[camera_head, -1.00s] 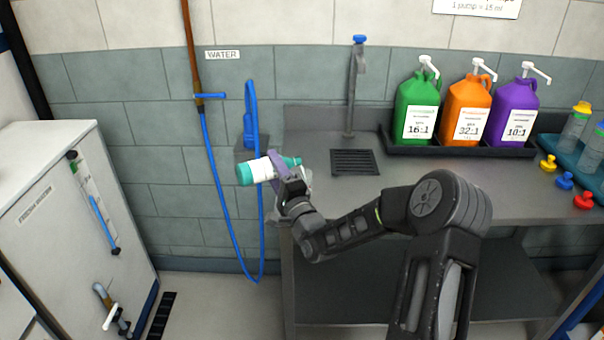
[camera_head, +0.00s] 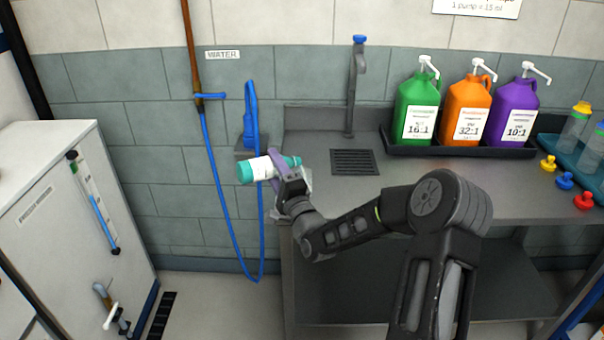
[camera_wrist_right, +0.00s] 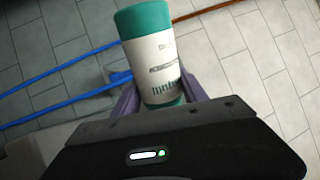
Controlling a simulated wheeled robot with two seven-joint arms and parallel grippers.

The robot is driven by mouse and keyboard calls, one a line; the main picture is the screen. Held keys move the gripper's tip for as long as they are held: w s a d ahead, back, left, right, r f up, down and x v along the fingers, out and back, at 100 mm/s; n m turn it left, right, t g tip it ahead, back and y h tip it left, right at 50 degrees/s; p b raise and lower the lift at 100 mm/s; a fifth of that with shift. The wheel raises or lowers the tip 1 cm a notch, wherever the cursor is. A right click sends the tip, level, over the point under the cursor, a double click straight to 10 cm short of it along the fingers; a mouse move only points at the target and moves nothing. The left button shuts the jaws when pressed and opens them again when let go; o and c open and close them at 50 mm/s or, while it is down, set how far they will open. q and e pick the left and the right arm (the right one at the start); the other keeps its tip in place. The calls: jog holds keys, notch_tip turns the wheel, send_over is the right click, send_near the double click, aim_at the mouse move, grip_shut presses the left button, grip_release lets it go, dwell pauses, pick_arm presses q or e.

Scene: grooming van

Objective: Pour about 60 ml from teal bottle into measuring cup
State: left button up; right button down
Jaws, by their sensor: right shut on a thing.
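The teal bottle (camera_head: 258,169) with a white label is held by my right gripper (camera_head: 275,167) beyond the left end of the counter. It lies nearly on its side, its teal end to the left. In the right wrist view the bottle (camera_wrist_right: 150,55) sits between the two purple fingers (camera_wrist_right: 158,95), which are shut on its sides. A pale, partly hidden object (camera_head: 306,181) shows behind the right gripper at the counter's left edge; I cannot tell whether it is the measuring cup. My left gripper is not in view.
Green (camera_head: 417,108), orange (camera_head: 466,108) and purple (camera_head: 517,110) pump jugs stand in a black tray at the back of the counter. A drain grate (camera_head: 355,162) and tap (camera_head: 354,85) are left of them. A blue hose (camera_head: 222,200) hangs on the wall. A white cabinet (camera_head: 60,230) stands left.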

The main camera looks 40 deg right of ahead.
jog(key=shift+r, duration=0.1)
dwell(0.4)
notch_tip(320, 180, down, 2)
jog(key=n+y+b, duration=0.1)
jog(key=n, duration=0.2)
jog(key=shift+a, duration=0.15)
jog(key=shift+f+n+y, duration=0.4)
jog(key=shift+n+y, duration=0.1)
jog(key=shift+n, duration=0.5)
jog(key=shift+r, duration=0.1)
jog(key=shift+f+n, duration=0.35)
jog(key=shift+n, duration=0.15)
jog(key=shift+r+n, duration=0.3)
jog(key=shift+r, duration=0.2)
jog(key=shift+r, duration=0.1)
